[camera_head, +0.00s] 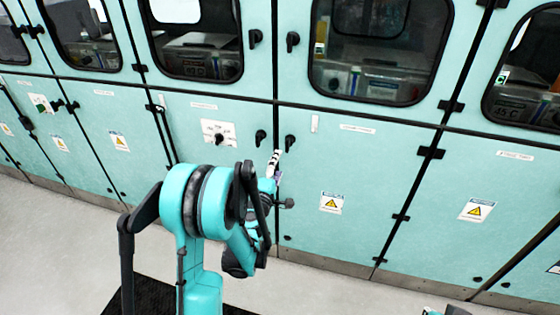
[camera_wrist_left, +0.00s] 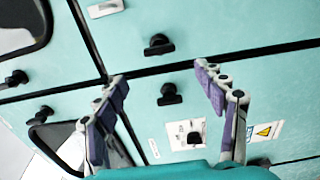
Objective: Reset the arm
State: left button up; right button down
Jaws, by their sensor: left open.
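My left arm reaches in from the bottom of the head view, bent in front of the teal cabinets. My left gripper (camera_head: 275,168) is partly hidden by its own arm there, near the lower door handles. In the left wrist view my left gripper (camera_wrist_left: 165,82) shows two spread fingers with nothing between them. A black door handle (camera_wrist_left: 170,95) appears between the fingers, on the cabinet face behind. Whether any finger touches the cabinet I cannot tell.
A row of teal cabinets (camera_head: 375,190) with windowed upper doors spans the back. Black handles (camera_head: 290,142) and a switch on a white plate (camera_head: 218,131) stick out near my left gripper. Pale floor (camera_head: 60,250) lies open at the left. A small teal and black part shows at the bottom right.

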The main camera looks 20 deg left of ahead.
dwell(0.4)
pick_arm(q)
jog(key=s+d+r+m+g+h, duration=0.25)
jog(key=s+d+m, duration=0.25)
jog(key=d+m, duration=0.25)
jog(key=s+d+r+m+g+h, duration=0.2)
jog(key=s+d+r+m+h, duration=0.25)
jog(key=d, duration=0.45)
jog(key=s+f+m+g+y, duration=0.2)
jog(key=s+f+m+g, duration=0.1)
jog(key=s, duration=0.7)
jog(key=s+a+f+m+g+y, duration=0.1)
jog(key=s+f+m+g+y, duration=0.1)
jog(key=s, duration=0.8)
notch_tip(320, 180, down, 2)
jog(key=m+g, duration=0.1)
jog(key=m, duration=0.2)
jog(key=shift+a, duration=0.25)
